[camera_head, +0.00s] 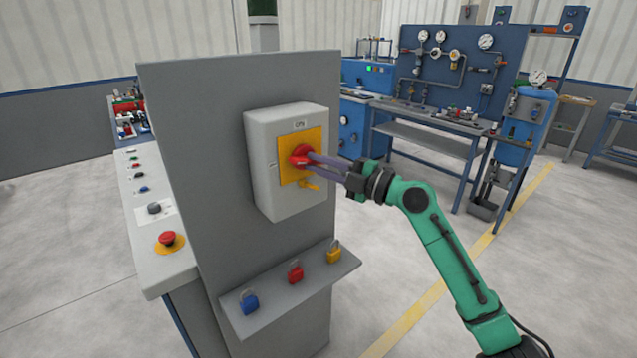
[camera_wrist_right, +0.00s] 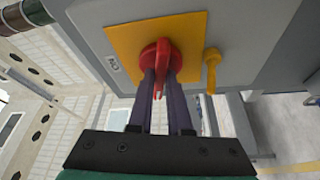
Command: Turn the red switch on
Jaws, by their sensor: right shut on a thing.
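The red switch (camera_head: 300,155) is a rotary knob on a yellow plate (camera_head: 289,172), on the front of a light grey box fixed to a grey panel. My right gripper (camera_head: 310,159) reaches in from the right, its purple fingers at the knob. In the right wrist view the red switch (camera_wrist_right: 161,62) has its raised handle between the two fingers of the right gripper (camera_wrist_right: 161,78), which is shut on it. Part of the knob is hidden by the fingers. My left gripper is not in view.
A yellow tab (camera_head: 310,185) sticks out below the plate. A ledge (camera_head: 285,303) under the box holds a blue, a red and a yellow padlock. A console (camera_head: 158,235) with a red emergency button stands left. Open floor lies right, before a blue gauge bench (camera_head: 440,143).

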